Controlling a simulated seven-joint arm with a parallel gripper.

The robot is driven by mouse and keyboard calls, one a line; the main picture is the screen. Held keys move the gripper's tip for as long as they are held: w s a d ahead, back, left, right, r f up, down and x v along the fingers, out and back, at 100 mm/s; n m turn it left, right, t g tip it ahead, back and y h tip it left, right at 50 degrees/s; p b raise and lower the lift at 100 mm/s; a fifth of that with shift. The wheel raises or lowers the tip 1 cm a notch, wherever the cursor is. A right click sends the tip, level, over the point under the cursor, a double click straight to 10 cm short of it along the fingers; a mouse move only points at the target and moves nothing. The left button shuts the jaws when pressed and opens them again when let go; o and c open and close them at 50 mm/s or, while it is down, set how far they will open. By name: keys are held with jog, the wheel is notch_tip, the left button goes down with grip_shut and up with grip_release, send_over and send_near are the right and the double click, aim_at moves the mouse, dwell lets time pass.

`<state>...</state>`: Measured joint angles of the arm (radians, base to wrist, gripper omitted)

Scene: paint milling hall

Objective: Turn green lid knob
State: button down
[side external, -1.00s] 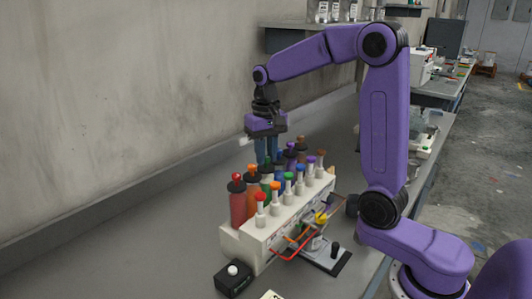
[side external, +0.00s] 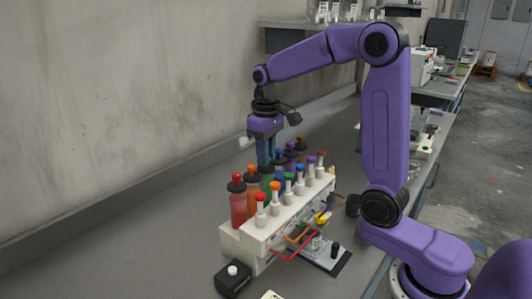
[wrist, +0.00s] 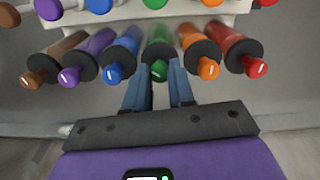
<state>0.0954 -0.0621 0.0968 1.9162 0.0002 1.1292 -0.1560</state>
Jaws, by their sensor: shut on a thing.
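The green lid knob (wrist: 159,70) sits on the dark lid of the green bottle (wrist: 159,28), in the middle of the back row. My gripper (wrist: 159,70) has its two blue fingers on either side of this knob and is shut on it. In the side external view my gripper (side external: 266,166) points down at the back row. There the fingers hide the knob, and only part of the green bottle (side external: 267,188) shows between its neighbours.
An orange bottle (side external: 252,196) and a red bottle (side external: 238,208) stand on the near side; a blue bottle (wrist: 119,45) is on the other. White-necked pieces with coloured tops line the white rack (side external: 255,238). A black button box (side external: 232,281) lies in front. The bench is clear at left.

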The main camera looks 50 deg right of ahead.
jog(key=c, duration=1)
grip_release()
jog(key=shift+o, duration=0.2)
notch_tip(320, 180, up, 18)
jog(key=shift+f, duration=0.25)
